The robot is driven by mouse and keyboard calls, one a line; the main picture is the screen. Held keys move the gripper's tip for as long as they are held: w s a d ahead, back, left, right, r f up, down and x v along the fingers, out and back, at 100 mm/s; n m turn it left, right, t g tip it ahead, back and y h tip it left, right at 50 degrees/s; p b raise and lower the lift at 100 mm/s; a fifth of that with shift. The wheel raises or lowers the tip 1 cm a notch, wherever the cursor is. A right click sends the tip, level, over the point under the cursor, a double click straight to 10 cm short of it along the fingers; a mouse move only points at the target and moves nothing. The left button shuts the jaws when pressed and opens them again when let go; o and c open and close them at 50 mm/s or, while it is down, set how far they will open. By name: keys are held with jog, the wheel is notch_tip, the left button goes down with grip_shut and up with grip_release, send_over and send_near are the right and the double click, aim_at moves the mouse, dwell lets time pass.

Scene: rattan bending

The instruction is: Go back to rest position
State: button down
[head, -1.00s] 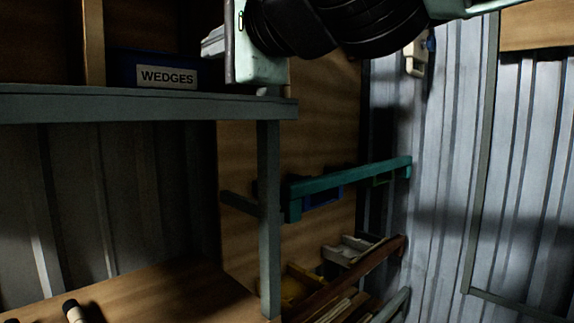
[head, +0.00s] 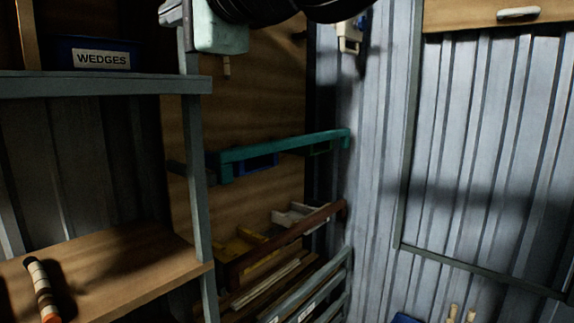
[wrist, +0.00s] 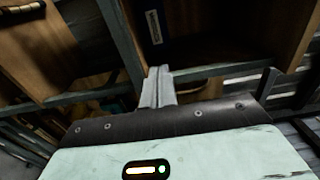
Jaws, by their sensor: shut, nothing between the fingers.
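My gripper (head: 172,14) shows at the top edge of the head view, at the end of my pale green wrist housing and black arm. It is high, beside the grey shelf post and to the right of the blue WEDGES bin (head: 93,55). In the wrist view its two grey fingers (wrist: 157,86) are together, with nothing between them. Most of my arm is cut off by the top of the head view.
A grey shelf (head: 100,85) stands at left, with a striped cylinder (head: 42,290) on its lower wooden board. Beyond are a teal rail (head: 285,149) and a low rack (head: 290,240) with trays. A corrugated wall (head: 375,180) is at right.

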jog(key=s+d+f+n+g+h, duration=0.2)
jog(key=d+f+n, duration=0.1)
jog(key=f, duration=0.6)
jog(key=s+d+f+n+g+h, duration=0.1)
jog(key=d+f+n+g+h, duration=0.15)
jog(key=f, duration=0.65)
jog(key=s+d+f+n+g+h, duration=0.2)
jog(key=d+f+n, duration=0.1)
jog(key=f, duration=0.5)
jog(key=s+d+f+n+g+h, duration=0.2)
jog(key=s+d+f, duration=0.4)
jog(key=d+f, duration=0.3)
jog(key=s+d+f+n+g+h+b, duration=0.1)
jog(key=s+d+f+n+g+h, duration=0.2)
jog(key=d+f, duration=0.6)
jog(key=s+n+h, duration=0.1)
jog(key=s+n, duration=0.1)
jog(key=s, duration=0.1)
jog(key=shift+d+h, duration=0.35)
jog(key=shift+d, duration=0.05)
